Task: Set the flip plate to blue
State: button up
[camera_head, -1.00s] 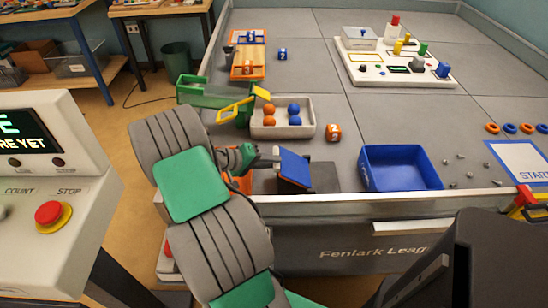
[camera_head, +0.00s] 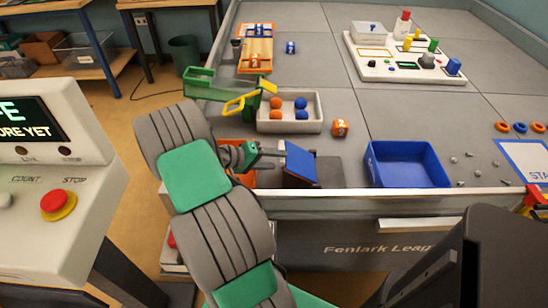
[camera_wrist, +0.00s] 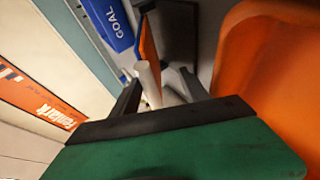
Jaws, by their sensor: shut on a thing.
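The flip plate (camera_head: 301,164) stands tilted on a dark base (camera_head: 325,174) near the table's front edge. Its blue face shows in the head view. In the wrist view the plate (camera_wrist: 149,48) is nearly edge-on and shows its orange face. A pale round rod (camera_wrist: 148,84) sticks out from the plate toward my gripper. My gripper (camera_head: 281,153) is at the plate's left side. In the wrist view my gripper (camera_wrist: 156,88) has its fingers around the rod, shut on it. The exact contact is partly hidden.
A blue bin (camera_head: 408,182), marked GOAL in the wrist view (camera_wrist: 108,22), stands just right of the plate. An orange bin (camera_head: 240,180) is close beside my gripper.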

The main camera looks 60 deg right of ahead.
jog(key=shift+s, duration=0.1)
dwell(0.3)
jog(key=shift+d, duration=0.1)
jog(key=v, duration=0.8)
jog(key=shift+s+p, duration=0.15)
jog(key=shift+p, duration=0.15)
